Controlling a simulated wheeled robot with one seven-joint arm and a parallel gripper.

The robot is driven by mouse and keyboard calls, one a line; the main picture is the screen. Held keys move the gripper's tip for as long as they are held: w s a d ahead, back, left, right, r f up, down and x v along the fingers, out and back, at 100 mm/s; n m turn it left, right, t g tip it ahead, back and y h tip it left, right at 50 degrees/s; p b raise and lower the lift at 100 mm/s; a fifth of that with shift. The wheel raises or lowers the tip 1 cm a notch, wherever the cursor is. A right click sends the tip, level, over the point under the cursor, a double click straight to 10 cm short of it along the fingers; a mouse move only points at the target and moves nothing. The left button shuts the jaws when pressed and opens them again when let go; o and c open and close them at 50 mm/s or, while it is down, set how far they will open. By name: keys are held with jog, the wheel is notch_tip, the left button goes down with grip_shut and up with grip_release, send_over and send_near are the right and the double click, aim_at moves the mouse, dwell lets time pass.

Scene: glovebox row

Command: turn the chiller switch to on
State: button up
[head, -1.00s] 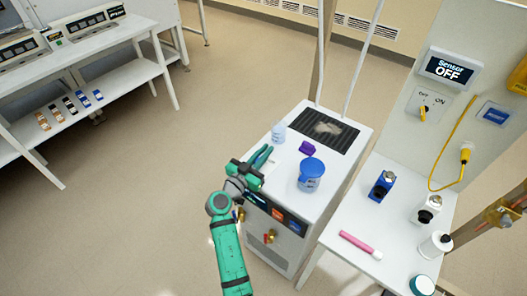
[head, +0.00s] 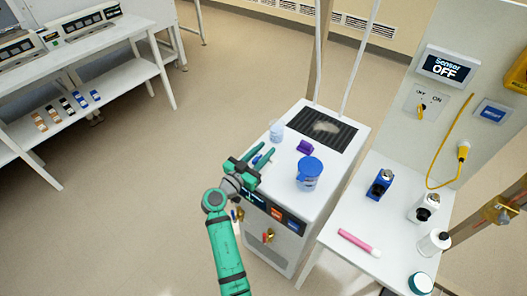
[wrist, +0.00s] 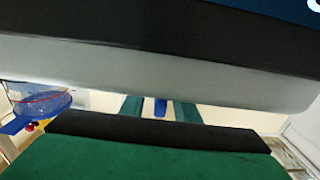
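The chiller appears to be the white cabinet (head: 330,170) with a dark vent on top and a dark front panel (head: 276,212) with a lit display and orange and blue patches. I cannot make out a switch on it. My gripper (head: 262,158) is over the cabinet's near left top edge, fingers apart. A small blue thing (head: 257,160) shows between the fingers, also in the wrist view (wrist: 160,108); I cannot tell whether it is touched. A yellow-handled OFF/ON switch (head: 421,109) is on the right wall panel, below a screen reading "Sensor OFF" (head: 449,66).
On the cabinet stand a blue-lidded jar (head: 309,173), a purple piece (head: 304,146) and a clear beaker (head: 277,130). The side table (head: 370,215) holds bottles and a pink marker (head: 358,243). Brass valves (head: 268,235) stick out below the front panel. Open floor lies left.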

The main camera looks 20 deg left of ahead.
aim_at(253, 163)
jog(key=shift+s, duration=0.1)
jog(key=v, duration=1)
jog(key=shift+s+a, duration=0.15)
jog(key=shift+s, duration=0.15)
